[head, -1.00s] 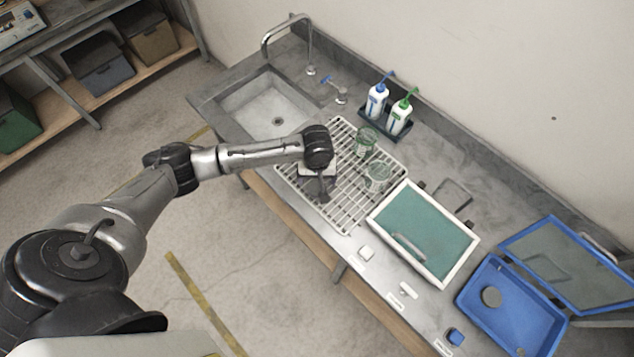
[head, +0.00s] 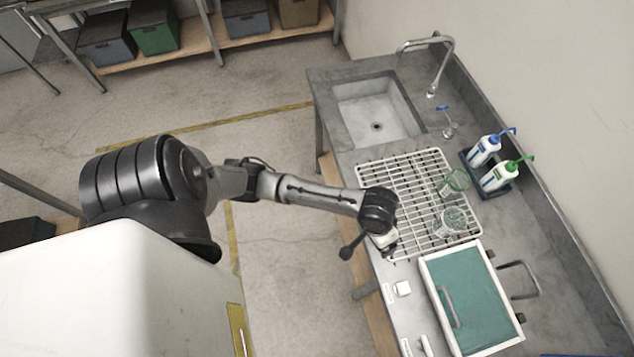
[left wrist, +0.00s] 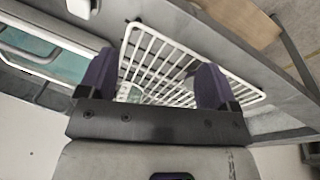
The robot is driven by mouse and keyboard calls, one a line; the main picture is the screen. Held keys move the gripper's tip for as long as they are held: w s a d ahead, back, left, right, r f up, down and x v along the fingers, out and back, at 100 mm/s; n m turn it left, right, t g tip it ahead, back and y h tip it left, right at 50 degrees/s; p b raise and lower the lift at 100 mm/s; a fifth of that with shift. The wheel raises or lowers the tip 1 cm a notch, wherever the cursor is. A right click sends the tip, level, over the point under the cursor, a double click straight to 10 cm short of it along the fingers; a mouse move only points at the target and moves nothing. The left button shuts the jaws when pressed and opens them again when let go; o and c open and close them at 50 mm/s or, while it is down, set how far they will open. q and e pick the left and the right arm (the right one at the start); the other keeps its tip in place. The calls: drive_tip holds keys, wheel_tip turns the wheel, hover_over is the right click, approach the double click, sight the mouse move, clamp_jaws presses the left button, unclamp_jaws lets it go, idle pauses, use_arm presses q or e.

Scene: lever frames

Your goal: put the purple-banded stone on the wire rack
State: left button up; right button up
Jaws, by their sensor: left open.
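The wire rack (head: 405,180) is a white grid on the grey counter beside the sink. It also shows behind the fingers in the left wrist view (left wrist: 165,65). My left gripper (left wrist: 153,75) is open, its two purple-padded fingers apart with nothing between them. In the head view the left wrist hangs over the rack's front edge and hides most of the gripper. I cannot make out a purple band on any stone. My right gripper is not in view.
Two glass beakers, one green-tinted (head: 455,182) and one clear (head: 450,222), stand on the rack. Squeeze bottles (head: 490,160) stand at the back in a dark tray. The sink (head: 375,115) is empty.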

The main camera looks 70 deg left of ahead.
use_arm(q)
drive_tip(key=s+a+r+m+t, duration=0.1)
drive_tip(key=s+m, duration=0.1)
drive_tip(key=s, duration=0.6)
drive_tip(key=s+a+r+m+t+y, duration=0.1)
drive_tip(key=s+m, duration=0.1)
drive_tip(key=s, duration=0.5)
drive_tip(key=shift+s+a+y, duration=0.3)
drive_tip(key=shift+s, duration=0.1)
idle(0.6)
